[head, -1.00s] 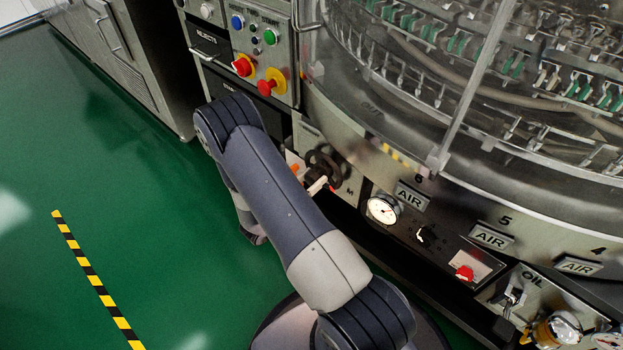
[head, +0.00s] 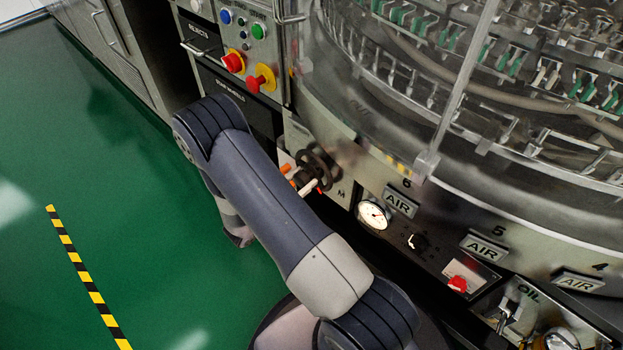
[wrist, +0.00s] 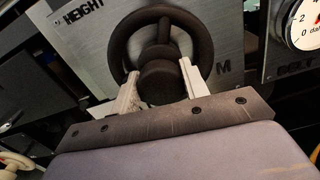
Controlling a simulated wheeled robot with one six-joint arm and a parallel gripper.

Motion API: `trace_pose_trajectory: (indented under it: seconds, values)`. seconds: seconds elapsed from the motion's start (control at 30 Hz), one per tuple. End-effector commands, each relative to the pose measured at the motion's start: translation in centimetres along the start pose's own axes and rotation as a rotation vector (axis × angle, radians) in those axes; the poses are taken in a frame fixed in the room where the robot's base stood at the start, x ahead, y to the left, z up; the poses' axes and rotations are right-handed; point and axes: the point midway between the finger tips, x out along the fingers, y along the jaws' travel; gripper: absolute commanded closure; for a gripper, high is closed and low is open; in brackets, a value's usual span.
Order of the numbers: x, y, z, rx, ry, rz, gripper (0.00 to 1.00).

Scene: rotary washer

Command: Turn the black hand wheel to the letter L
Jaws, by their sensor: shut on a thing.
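The black hand wheel (head: 319,167) sits on a metal plate low on the machine front, left of the pressure gauge. In the wrist view the wheel (wrist: 160,30) is seen close up, with its dark hub and a spoke or handle pointing up. The letter M (wrist: 223,67) is right of it and the word HEIGHT (wrist: 92,14) is upper left. No letter L is readable on the plate. My gripper (wrist: 160,85) is shut on the wheel, its two light fingers on either side of the hub. In the head view my arm hides part of the gripper (head: 308,187).
A pressure gauge (head: 373,214), a black knob (head: 417,242) and a red switch (head: 458,284) lie right of the wheel. Red and yellow buttons (head: 260,78) sit above it. The green floor (head: 120,200) is clear at left.

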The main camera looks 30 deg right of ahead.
Motion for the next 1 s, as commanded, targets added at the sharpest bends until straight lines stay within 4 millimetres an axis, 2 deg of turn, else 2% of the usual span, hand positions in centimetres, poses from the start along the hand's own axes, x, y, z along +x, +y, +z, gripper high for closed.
trace_pose_trajectory:
  seconds: [0.17, 1.0]
  values:
    - [-0.83, 0.23, -0.46, 0.168, 0.001, 0.000, 0.98]
    - [-0.84, 0.00, -0.59, 0.924, 0.000, -0.001, 0.98]
